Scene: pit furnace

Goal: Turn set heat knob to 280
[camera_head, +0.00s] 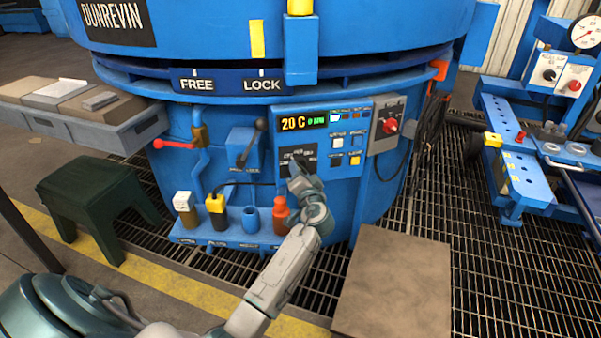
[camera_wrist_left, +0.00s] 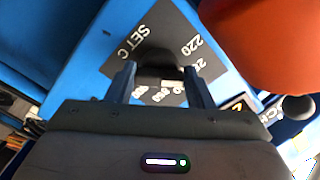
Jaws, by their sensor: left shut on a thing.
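The control panel (camera_head: 345,128) on the blue furnace shows 20 C on its display (camera_head: 302,122). Its black dial plate (camera_head: 290,153) is partly covered by my left gripper (camera_head: 296,172). In the left wrist view the dial plate (camera_wrist_left: 200,47) reads SET C, with 220 and other numbers partly hidden. The dark set heat knob (camera_wrist_left: 158,60) sits between the two fingers of my left gripper (camera_wrist_left: 158,80), which is shut on it. I cannot tell where the knob points. My right gripper is not in view.
An orange bottle-like object (camera_head: 281,215) stands on the ledge below the panel; a large orange shape (camera_wrist_left: 262,40) is close to the gripper in the wrist view. A lever (camera_head: 252,140) is left of the panel. A brown board (camera_head: 395,285) lies at front right.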

